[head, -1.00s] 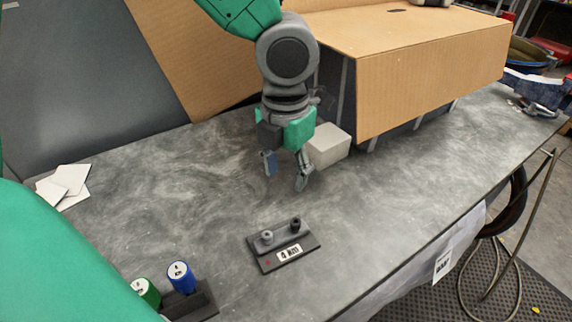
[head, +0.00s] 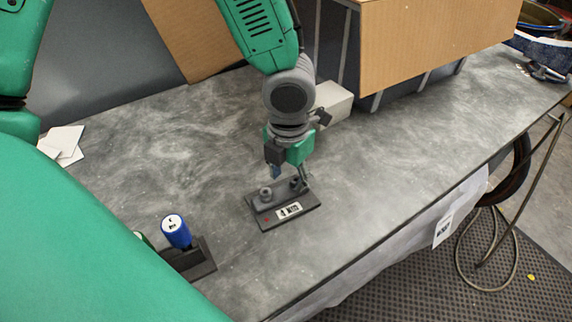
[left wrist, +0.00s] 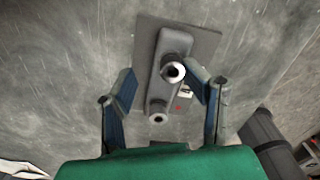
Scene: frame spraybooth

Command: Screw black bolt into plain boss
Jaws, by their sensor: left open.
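A dark plate (head: 262,222) with a raised bar, a white label and a red mark lies on the table in the head view. A grey boss (head: 265,194) stands at the bar's left end. A darker upright piece (head: 295,184), perhaps the black bolt, stands at the right end, partly covered by my gripper. My left gripper (head: 291,177) points down over that right end, open. In the left wrist view its blue fingers (left wrist: 161,76) stand apart on both sides of the taller piece (left wrist: 172,72), with the lower boss (left wrist: 157,109) nearer the palm. No grip on either shows.
A blue cylinder (head: 176,231) stands in a dark holder (head: 203,270) at the front left, with a green one mostly hidden. A pale block (head: 335,100) and a large cardboard box (head: 430,40) stand behind. White cards (head: 62,143) lie at left. The table right of the plate is clear.

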